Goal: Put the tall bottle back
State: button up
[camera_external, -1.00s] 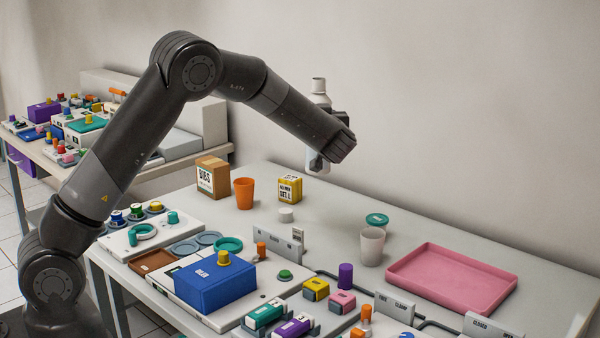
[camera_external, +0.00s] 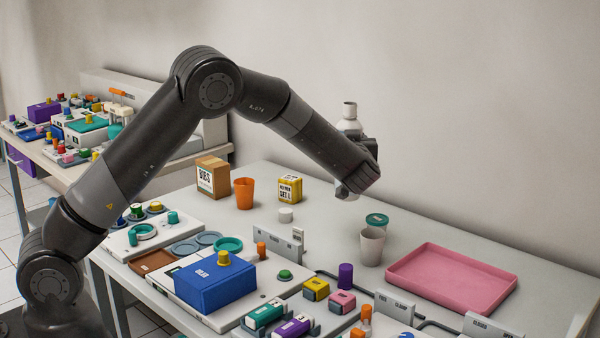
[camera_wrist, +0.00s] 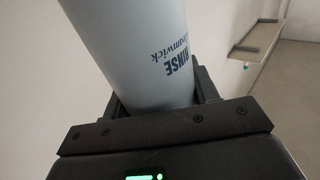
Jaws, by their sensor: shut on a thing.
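The tall bottle (camera_external: 349,122) is white with a narrow neck and cap, and is held upright in the air. My gripper (camera_external: 350,170) is shut around its body, above the back of the table. My arm hides part of the bottle in the external view. In the wrist view the bottle (camera_wrist: 130,50) fills the space between the fingers, with dark lettering reading "RINSE". My gripper (camera_wrist: 160,100) has a finger on each side of it. The bottle's bottom is above the table surface, left of and behind the white cup (camera_external: 372,246) and the green-lidded jar (camera_external: 377,221).
A pink tray (camera_external: 453,304) lies at the right. A yellow box (camera_external: 290,188), a white cap (camera_external: 286,215), an orange cup (camera_external: 244,194) and a cardboard box (camera_external: 213,177) stand toward the back left. A blue box (camera_external: 215,287) and coloured fixtures fill the front. The table's middle back is clear.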

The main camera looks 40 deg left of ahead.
jog(key=w+a+f, duration=0.5)
jog(key=a+f, duration=0.5)
jog(key=f, duration=0.1)
jog(key=shift+w+a+f, duration=0.15)
jog(key=shift+w+a, duration=0.05)
jog(key=shift+f, duration=0.15)
jog(key=o, duration=1.1)
